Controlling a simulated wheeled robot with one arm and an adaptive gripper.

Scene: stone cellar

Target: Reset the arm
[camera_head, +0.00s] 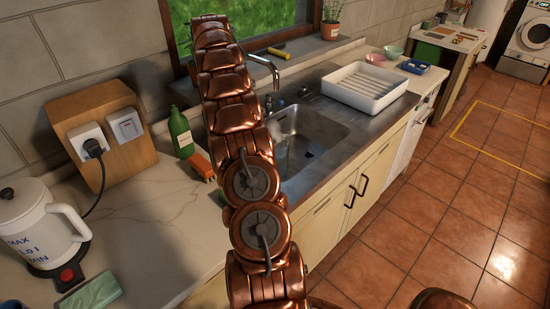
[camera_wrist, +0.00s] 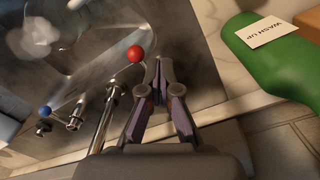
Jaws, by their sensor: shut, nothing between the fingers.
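My copper-coloured arm (camera_head: 235,110) reaches up and forward across the counter edge and sink in the head view, and its far end is near the window. The gripper itself is hidden in that view. In the wrist view my gripper (camera_wrist: 160,68) is shut and empty, with its fingertips together. It is over the sink's back edge, near a red tap knob (camera_wrist: 136,53) and the metal spout (camera_wrist: 104,118). A green bottle labelled "WASH UP" (camera_wrist: 268,58) is to its right, apart from the fingers.
The sink (camera_head: 305,135) has a white drying rack (camera_head: 364,88) on its right. Tiled floor (camera_head: 440,220) at right is clear.

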